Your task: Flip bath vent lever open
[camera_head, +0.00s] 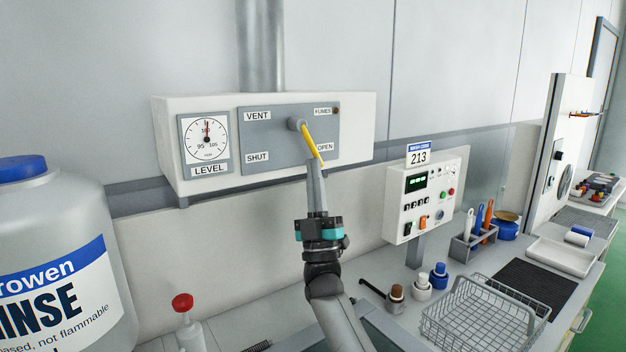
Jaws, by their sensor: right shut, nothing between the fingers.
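The vent lever (311,142) is a yellow handle on a grey round pivot, set on a grey panel (270,140) labelled VENT, SHUT, OPEN and FUMES. The lever points down and to the right, toward the OPEN label (325,147). The SHUT label (257,157) is at the panel's lower left. My right gripper (316,166) comes up from below with its fingers shut, just under the lever's lower end. Whether its fingertips touch the lever I cannot tell. My left gripper is not in view.
A level gauge (206,142) is left of the panel. A large rinse jug (50,240) stands at the left. A control box (424,198) marked 213 stands right of my arm. A wire basket (480,315), small bottles and a white tray (560,257) fill the right bench.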

